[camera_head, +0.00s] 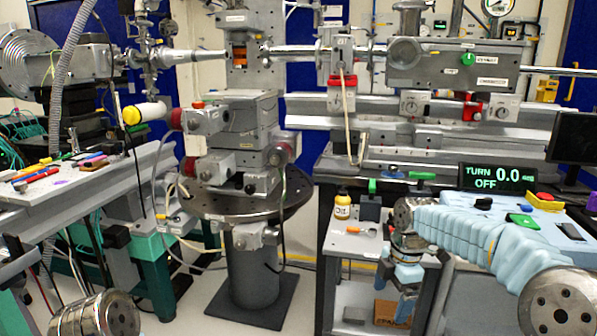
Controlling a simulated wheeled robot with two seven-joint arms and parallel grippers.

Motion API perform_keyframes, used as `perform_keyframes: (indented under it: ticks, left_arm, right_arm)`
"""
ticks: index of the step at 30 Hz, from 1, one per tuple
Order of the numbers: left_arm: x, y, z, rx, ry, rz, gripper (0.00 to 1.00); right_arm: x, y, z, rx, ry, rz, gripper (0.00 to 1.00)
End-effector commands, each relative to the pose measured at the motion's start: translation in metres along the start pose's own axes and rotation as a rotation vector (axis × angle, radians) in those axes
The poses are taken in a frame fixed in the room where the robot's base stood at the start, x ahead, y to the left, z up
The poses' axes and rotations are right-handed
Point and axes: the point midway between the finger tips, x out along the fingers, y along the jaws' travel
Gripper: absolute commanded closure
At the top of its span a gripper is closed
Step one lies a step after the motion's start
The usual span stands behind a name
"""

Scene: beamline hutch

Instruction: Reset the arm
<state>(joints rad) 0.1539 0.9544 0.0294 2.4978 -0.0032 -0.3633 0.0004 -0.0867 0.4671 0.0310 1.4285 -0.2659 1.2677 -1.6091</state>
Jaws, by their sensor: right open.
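My right arm (480,240), in a light blue ribbed cover, comes in from the lower right and bends down at a metal joint. My right gripper (404,308) hangs below it, pointing down, in front of the grey cart. It is open and nothing shows between its small, partly dark fingers. A metal joint of my left arm (95,316) shows at the bottom left edge. My left gripper is out of view.
A grey cart (352,246) with a yellow bottle (342,207) stands beside my right gripper. A round pedestal table (245,205) with instruments stands in the middle. A tool bench (75,190) is at left. A display (497,178) reads "TURN OFF 0.0". Floor shows between.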

Motion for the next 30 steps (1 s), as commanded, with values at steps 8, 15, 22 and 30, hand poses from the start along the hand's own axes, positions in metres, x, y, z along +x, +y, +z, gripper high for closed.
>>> perform_keyframes:
  ticks: [8, 15, 22, 30]
  left_arm:
    - [0.000, 0.000, 0.000, 0.000, 0.000, 0.000, 0.15]
    - [0.000, 0.000, 0.000, 0.000, 0.000, 0.000, 0.15]
    - [0.000, 0.000, 0.000, 0.000, 0.000, 0.000, 0.15]
    - [0.000, 0.000, 0.000, 0.000, 0.000, 0.000, 0.15]
  right_arm:
    - [0.235, -0.051, -0.053, 0.754, 0.176, -0.052, 0.06]
    - [0.349, -0.176, -0.102, 1.552, 0.253, -0.147, 0.06]
    - [0.366, -0.235, -0.116, 1.918, 0.252, -0.172, 0.06]
    - [0.366, -0.237, -0.116, 1.939, 0.254, -0.169, 0.06]
